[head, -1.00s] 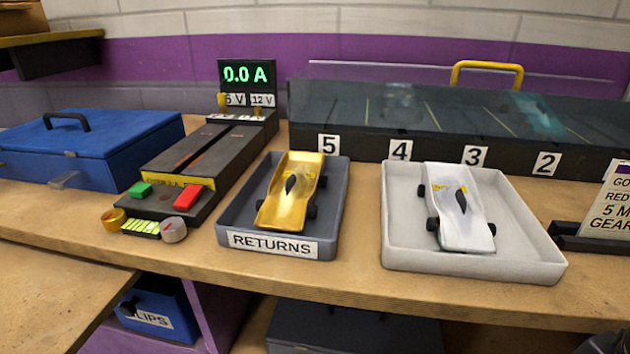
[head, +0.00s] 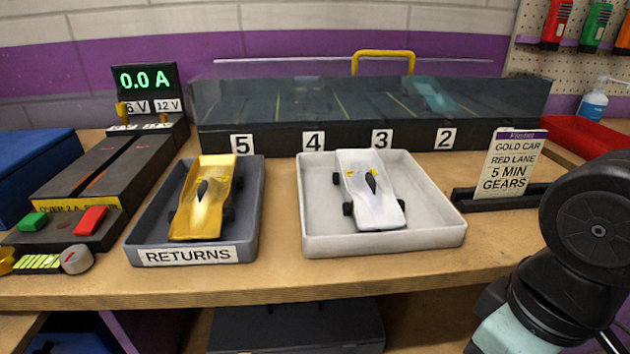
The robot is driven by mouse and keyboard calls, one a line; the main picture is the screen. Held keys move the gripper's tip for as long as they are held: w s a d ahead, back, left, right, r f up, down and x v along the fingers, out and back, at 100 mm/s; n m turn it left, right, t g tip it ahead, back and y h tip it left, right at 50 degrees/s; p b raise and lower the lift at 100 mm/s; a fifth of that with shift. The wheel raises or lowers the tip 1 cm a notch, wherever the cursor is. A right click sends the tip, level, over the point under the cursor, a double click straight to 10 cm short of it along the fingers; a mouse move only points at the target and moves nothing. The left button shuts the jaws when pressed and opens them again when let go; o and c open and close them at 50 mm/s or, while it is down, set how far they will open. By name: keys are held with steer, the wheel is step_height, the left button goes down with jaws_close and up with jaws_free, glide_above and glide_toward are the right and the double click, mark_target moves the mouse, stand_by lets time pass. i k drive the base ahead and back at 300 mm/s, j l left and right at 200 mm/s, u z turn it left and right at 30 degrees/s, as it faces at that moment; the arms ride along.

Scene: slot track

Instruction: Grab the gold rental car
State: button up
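The gold car (head: 203,197) sits in the grey tray labelled RETURNS (head: 146,230), on the wooden counter left of the picture's middle. It lies lengthwise in the tray, nose toward the front, and nothing covers it. A white car (head: 368,190) sits in the white tray (head: 433,238) to its right. Part of my arm shows at the right edge, well right of both trays. My gripper is not in view.
A glass-topped case (head: 345,105) with numbered slots and a yellow handle (head: 384,60) stands behind the trays. A black test stand (head: 100,165) with buttons is close on the gold car's left. Bare counter (head: 480,235) lies right of the white tray.

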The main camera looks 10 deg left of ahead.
mark_target(207, 194)
steer(key=u, duration=1.25)
